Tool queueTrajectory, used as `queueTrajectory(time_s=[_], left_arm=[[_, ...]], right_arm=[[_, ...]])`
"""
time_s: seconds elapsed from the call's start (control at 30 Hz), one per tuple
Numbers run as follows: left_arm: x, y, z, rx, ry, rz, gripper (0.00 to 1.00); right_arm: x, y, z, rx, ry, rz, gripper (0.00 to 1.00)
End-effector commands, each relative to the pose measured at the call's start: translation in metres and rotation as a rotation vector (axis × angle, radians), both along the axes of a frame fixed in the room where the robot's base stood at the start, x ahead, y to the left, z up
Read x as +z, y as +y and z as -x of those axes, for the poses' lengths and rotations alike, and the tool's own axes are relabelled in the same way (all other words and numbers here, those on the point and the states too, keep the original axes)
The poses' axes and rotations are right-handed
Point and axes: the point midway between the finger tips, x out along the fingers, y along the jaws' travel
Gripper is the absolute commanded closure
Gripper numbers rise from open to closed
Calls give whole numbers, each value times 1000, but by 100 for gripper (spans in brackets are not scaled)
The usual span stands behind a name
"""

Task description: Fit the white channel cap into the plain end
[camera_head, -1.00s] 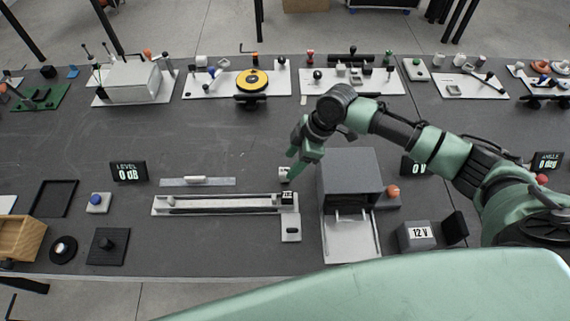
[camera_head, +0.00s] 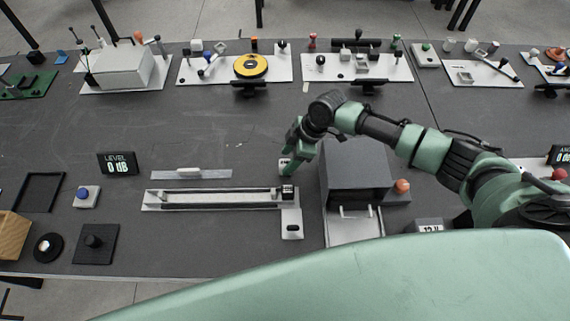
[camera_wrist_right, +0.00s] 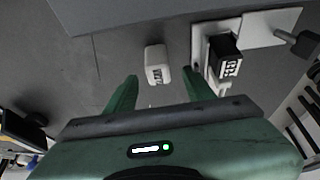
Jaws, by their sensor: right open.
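The white channel cap is a small white block (camera_wrist_right: 157,63) with dark marking on one face. In the right wrist view it lies on the grey table just beyond and between my open fingertips (camera_wrist_right: 160,76), not gripped. In the head view the cap (camera_head: 284,164) is partly hidden by my right gripper (camera_head: 289,168). The long pale channel (camera_head: 165,207) lies in front of it on the table. A black labelled block (camera_head: 288,192), also in the wrist view (camera_wrist_right: 227,56), sits at the channel's right end. The left end has no such block. My left gripper is not in view.
A grey box (camera_head: 355,170) with an open front tray (camera_head: 352,232) stands close right of my gripper. A thin plate with a pale bar (camera_head: 190,174) lies behind the channel. A LEVEL display (camera_head: 117,163) stands at left. The table between channel and back row is mostly clear.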

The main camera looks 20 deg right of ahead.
Motion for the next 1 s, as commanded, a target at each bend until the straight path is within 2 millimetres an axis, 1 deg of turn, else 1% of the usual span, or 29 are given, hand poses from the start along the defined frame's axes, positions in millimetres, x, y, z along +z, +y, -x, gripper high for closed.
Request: queueTrajectory(time_s=[0.03,0.1,0.2,0.47,0.5,0.57,0.6,0.63,0.67,1.0], left_arm=[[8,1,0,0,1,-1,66],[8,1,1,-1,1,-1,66],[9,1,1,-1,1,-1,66],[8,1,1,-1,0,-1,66],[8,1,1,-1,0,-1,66],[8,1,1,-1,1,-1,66],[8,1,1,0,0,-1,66],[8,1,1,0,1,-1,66],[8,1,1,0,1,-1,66],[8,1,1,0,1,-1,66]], right_arm=[[-4,3,0,-1,4,1,46],[-15,6,-1,-1,3,-1,46],[-23,9,-2,-1,1,0,46],[-26,9,-3,0,0,0,46],[-26,9,-3,0,0,0,57],[-26,9,-3,0,0,0,74],[-26,9,-3,0,0,0,85],[-26,9,-3,-1,0,0,94],[-26,9,-3,0,0,0,100],[-24,9,-3,0,0,0,100]])
